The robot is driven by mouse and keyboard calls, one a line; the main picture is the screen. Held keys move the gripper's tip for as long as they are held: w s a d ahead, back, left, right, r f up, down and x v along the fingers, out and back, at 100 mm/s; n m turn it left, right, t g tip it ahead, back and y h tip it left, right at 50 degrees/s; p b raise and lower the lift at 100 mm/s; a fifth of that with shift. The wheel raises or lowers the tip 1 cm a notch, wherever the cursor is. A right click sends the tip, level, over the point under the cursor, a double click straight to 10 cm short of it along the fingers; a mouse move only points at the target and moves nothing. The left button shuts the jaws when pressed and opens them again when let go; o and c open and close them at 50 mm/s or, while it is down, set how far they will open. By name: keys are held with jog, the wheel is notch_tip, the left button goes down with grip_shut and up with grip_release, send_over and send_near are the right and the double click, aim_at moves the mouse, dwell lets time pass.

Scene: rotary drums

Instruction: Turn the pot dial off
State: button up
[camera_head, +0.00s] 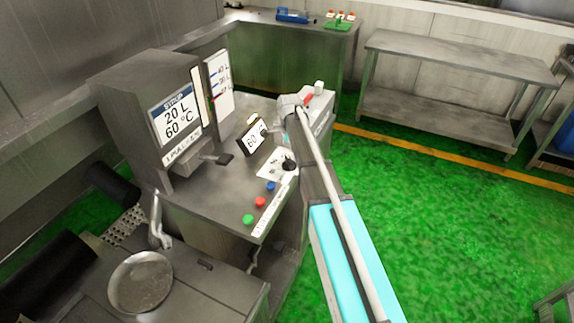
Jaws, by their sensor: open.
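The pot dial seems to be the black knob (289,164) on a white plate (272,168), on the steel control top in the middle of the picture. Its setting is too small to read. My arm reaches in from the lower right, just right of this knob. My gripper (288,102) is at the far end of the arm, beyond the knob and apart from it. It is open and holds nothing that I can see. Its fingers are small and partly hidden. A tilted display (253,137) reading 60 stands between the knob and the syrup unit.
Green (248,219), red (260,202) and blue (270,186) buttons line the control top's front. A syrup unit (135,120) reading 20 L, 60 °C stands left. A round pan (141,281) lies front left. A steel table (460,60) stands back right; green floor is free.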

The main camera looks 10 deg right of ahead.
aim_at(288, 159)
jog(key=shift+f+b, duration=2.35)
jog(key=shift+f, duration=0.35)
jog(key=c, duration=0.8)
jog(key=shift+a, duration=0.25)
jog(key=shift+d, duration=0.15)
